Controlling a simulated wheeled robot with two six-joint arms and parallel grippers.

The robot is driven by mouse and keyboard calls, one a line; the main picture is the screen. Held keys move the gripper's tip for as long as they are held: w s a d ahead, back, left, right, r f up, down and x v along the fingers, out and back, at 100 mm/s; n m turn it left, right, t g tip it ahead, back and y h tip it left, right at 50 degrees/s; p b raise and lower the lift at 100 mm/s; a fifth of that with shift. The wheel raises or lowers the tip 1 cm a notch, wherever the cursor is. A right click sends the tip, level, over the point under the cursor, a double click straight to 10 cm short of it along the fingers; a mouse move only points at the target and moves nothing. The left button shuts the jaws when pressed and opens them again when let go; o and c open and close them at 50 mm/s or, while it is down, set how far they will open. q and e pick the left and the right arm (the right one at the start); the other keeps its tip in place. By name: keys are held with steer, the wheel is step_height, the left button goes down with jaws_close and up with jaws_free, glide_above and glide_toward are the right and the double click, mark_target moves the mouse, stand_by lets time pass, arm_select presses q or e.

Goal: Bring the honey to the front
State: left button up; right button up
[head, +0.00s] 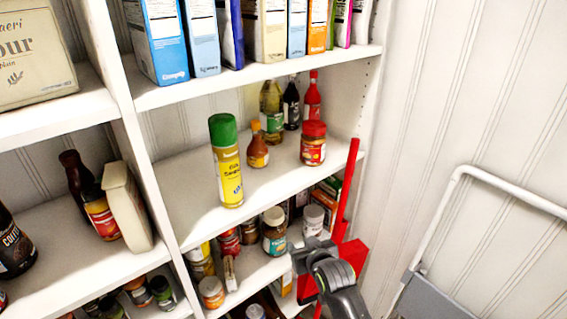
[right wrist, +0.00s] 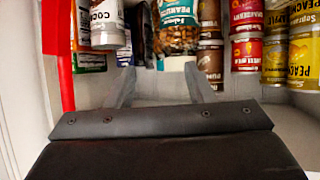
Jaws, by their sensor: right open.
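A small amber-brown bottle with an orange cap (head: 257,151) stands on the middle shelf and looks like the honey; its label is too small to read. It stands between a yellow can with a green cap (head: 226,160) and a red-lidded jar (head: 313,144). My right gripper (head: 312,252) is lower, at the front right of the shelf below. In the right wrist view its two fingers (right wrist: 160,85) are apart with nothing between them, facing jars and cans. The honey is not seen in that view. My left gripper is not in view.
A red pole (head: 347,190) stands upright at the right shelf edge, close to my right gripper. Several bottles (head: 291,102) stand at the back of the middle shelf. The lower shelf holds jars (head: 274,232) and cans. The middle shelf's front strip is mostly clear.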

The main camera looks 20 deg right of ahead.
steer(key=r+t, duration=0.1)
steer(key=r, duration=0.4)
steer(key=a+r+t, duration=0.1)
steer(key=r, duration=0.4)
steer(key=w+r+p, duration=0.1)
steer(key=r, duration=0.3)
steer(key=shift+w+a+r+t+y, duration=0.1)
steer(key=shift+a+r+t+y, duration=0.2)
steer(key=shift+a+r+t, duration=0.1)
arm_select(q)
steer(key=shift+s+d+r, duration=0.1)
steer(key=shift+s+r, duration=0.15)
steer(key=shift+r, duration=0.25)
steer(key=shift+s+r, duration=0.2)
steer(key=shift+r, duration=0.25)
arm_select(e)
steer(key=w+a+r+t+y, duration=0.1)
steer(key=w+a+r+t, duration=0.1)
steer(key=r, duration=0.9)
steer(key=shift+w+a+n+t, duration=0.3)
steer(key=shift+w+a+t, duration=0.1)
steer(key=shift+a, duration=0.1)
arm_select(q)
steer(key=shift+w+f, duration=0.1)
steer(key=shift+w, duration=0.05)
arm_select(e)
steer(key=shift+w, duration=0.15)
